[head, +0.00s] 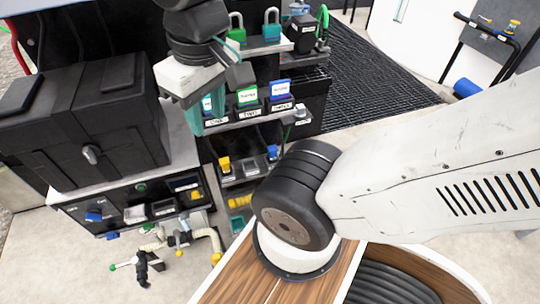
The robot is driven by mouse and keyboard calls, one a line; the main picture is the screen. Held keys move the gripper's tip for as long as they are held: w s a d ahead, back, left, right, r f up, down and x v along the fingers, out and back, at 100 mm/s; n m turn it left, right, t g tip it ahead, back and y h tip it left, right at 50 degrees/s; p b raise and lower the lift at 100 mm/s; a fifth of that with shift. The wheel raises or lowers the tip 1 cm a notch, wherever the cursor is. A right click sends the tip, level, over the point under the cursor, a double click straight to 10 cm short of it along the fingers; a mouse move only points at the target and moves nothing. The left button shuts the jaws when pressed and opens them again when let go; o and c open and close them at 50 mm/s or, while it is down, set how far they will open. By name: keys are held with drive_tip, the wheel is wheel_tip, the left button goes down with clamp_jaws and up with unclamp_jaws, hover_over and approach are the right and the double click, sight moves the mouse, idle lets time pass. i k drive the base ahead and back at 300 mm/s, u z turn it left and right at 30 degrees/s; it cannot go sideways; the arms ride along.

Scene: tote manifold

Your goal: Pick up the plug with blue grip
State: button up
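A small blue-topped piece (272,152), which may be the plug with blue grip, stands on the lower shelf of the dark rack, right of a similar yellow piece (224,163). Another small blue piece (95,215) sits on the front of the lower left unit; I cannot tell which is the plug. My gripper (213,85) is at the upper middle, below my dark wrist and above the left part of the rack. It is apart from the lower shelf in the picture. Its fingers are not clear, and I cannot tell whether it holds anything.
A black case (85,130) stands on a grey top at left. Green and teal padlocks (237,30) and labelled bins (247,95) fill the upper rack. Pipes with valves (180,240) lie low at left. Pale floor (50,265) is clear at lower left.

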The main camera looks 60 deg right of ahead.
sight(272, 150)
drive_tip(key=u, duration=1.45)
drive_tip(key=k, duration=1.45)
drive_tip(key=z, duration=1.5)
